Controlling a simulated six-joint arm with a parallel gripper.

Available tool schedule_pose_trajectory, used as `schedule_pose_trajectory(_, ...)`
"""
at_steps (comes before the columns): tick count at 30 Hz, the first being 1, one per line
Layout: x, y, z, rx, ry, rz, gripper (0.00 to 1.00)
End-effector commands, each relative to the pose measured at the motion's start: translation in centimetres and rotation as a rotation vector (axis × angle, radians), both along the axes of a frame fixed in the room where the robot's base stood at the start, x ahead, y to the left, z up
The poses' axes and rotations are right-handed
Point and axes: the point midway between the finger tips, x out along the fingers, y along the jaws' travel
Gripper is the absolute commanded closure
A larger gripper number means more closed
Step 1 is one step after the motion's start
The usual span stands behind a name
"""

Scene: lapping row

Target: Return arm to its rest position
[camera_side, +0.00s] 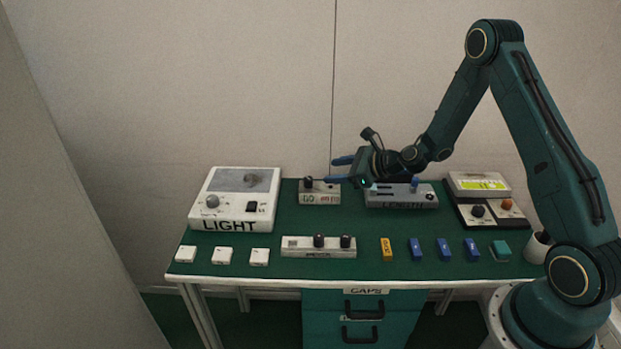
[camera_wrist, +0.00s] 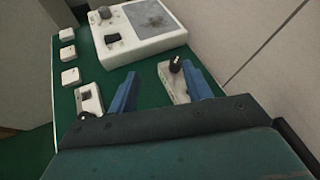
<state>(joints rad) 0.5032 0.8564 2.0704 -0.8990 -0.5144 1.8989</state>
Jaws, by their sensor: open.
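My gripper (camera_side: 341,170) shows in the side view above the back of the green table (camera_side: 330,219), pointing left. Its two blue fingers are apart with nothing between them. In the wrist view the fingers of my gripper (camera_wrist: 162,92) reach up from the bottom, spread wide, with green table top showing between. The arm is raised and bent, with its high elbow at the upper right. The gripper hangs over the area between the small GO box (camera_side: 322,197) and the long grey box (camera_side: 400,202). Its exact height above them is hard to tell.
The white LIGHT box (camera_side: 235,212) stands at the back left. A two-knob box (camera_side: 300,252) is at the front middle. White blocks (camera_side: 222,256), a yellow block (camera_side: 386,249), blue blocks (camera_side: 444,249) and a teal block (camera_side: 501,250) line the front. A dark device (camera_side: 485,211) stands right.

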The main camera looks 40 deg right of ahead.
Motion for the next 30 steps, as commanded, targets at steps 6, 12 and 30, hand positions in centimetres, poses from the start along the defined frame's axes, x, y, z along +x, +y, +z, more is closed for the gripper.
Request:
schedule_pose_trajectory(6,-1.1,3.0,4.5,-0.275,-0.041,0.218,0.50)
schedule_pose_trajectory(12,-3.0,5.3,7.9,-0.524,-0.073,0.413,0.50)
schedule_pose_trajectory(30,-12.0,9.4,16.4,-1.202,-0.159,0.949,0.50)
